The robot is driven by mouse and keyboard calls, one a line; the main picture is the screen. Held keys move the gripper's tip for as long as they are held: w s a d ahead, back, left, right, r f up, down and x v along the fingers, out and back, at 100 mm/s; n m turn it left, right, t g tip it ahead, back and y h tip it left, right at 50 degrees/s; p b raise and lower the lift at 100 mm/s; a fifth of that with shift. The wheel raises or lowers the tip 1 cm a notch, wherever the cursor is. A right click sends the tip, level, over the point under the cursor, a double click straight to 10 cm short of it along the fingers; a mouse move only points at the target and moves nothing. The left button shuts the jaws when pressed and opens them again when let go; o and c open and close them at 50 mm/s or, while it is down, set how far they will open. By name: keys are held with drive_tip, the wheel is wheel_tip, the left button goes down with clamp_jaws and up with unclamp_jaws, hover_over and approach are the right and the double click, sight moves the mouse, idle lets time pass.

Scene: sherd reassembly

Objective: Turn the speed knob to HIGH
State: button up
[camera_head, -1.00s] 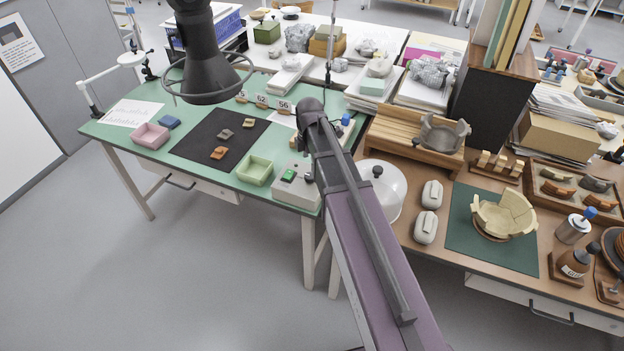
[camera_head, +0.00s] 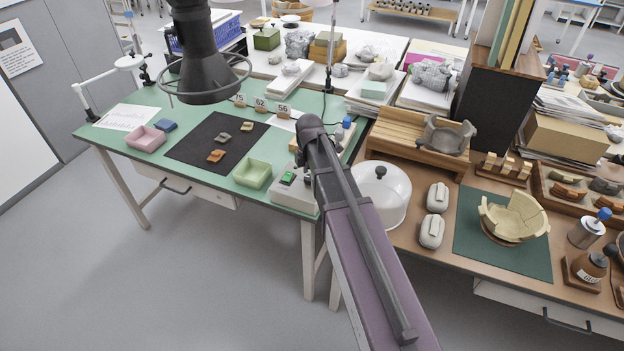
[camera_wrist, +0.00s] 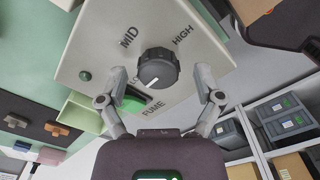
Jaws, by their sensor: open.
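The grey control box (camera_head: 292,196) with a green switch (camera_head: 288,177) sits at the green bench's front right corner. In the wrist view its pale panel (camera_wrist: 90,50) fills the upper middle. The dark, ridged speed knob (camera_wrist: 158,66) is in the centre, with MID at its upper left and HIGH at its upper right. A partly hidden label, apparently LOW, is at its lower left, where the knob's pale mark seems to face. My gripper (camera_wrist: 161,76) is open, one finger on each side of the knob, with gaps visible. My arm hides the gripper and knob in the head view.
A green tray (camera_head: 253,174) stands left of the box, near a black mat (camera_head: 190,150) with sherds. A white dome with a black knob (camera_head: 388,195) stands on the brown table right of my arm. A dark round hood (camera_head: 208,75) hangs above the bench.

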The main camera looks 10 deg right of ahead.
drive_tip(key=shift+c, duration=0.3)
drive_tip(key=c, duration=1.1)
drive_tip(key=shift+d, duration=0.25)
drive_tip(key=shift+a, duration=0.15)
drive_tip(key=shift+s, duration=0.1)
